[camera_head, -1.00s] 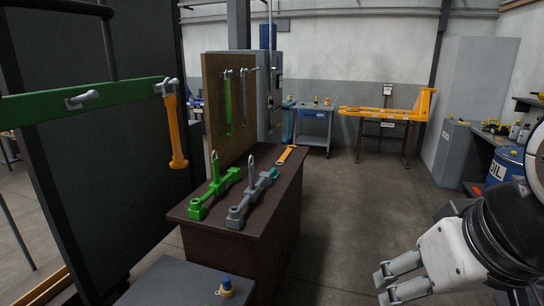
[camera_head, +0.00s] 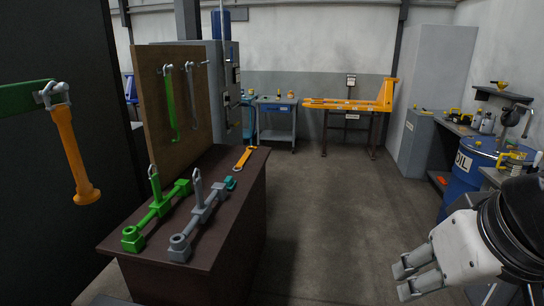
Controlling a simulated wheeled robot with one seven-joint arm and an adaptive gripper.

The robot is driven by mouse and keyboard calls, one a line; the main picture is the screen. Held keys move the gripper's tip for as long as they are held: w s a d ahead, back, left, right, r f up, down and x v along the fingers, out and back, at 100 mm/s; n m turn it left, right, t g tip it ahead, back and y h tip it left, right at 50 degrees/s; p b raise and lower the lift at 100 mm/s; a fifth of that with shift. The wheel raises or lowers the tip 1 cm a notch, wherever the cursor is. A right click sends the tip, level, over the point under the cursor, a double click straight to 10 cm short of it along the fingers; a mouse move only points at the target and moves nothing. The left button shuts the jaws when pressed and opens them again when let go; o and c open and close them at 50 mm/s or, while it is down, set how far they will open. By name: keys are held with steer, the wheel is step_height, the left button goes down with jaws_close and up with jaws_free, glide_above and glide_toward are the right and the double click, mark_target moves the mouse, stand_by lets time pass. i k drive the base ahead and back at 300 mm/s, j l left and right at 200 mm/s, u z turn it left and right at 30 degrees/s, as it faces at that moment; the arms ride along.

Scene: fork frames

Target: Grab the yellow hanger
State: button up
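A yellow-orange hanger (camera_head: 71,155) hangs at the far left from a metal shackle (camera_head: 54,93) on the end of a green bar (camera_head: 20,99). It is a long bar with a round flared lower end, tilted slightly. A smaller yellow-orange piece (camera_head: 243,160) lies flat at the far end of the brown cabinet top. My gripper (camera_head: 398,281) is at the lower right, far from both. Its two fingers point left with a gap between them and nothing in it.
The brown cabinet (camera_head: 222,238) bears green (camera_head: 158,213) and grey (camera_head: 203,212) fork-like parts. A pegboard (camera_head: 151,110) stands behind it. A yellow frame (camera_head: 349,105) rests on a stand at the back. A blue oil drum (camera_head: 466,174) stands right. The middle floor is clear.

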mark_target(243, 161)
steer(key=i+z, duration=0.2)
steer(key=i, duration=1.7)
steer(key=i+l+u, duration=0.1)
steer(key=i+u, duration=0.15)
steer(key=i, duration=0.2)
steer(key=i+l+u, duration=0.2)
steer(key=i, duration=0.25)
steer(key=i+l+u, duration=0.25)
steer(key=i, duration=0.2)
steer(key=i+l+u, duration=0.2)
steer(key=u, duration=0.15)
steer(key=i+l+u, duration=0.55)
steer(key=u, duration=0.15)
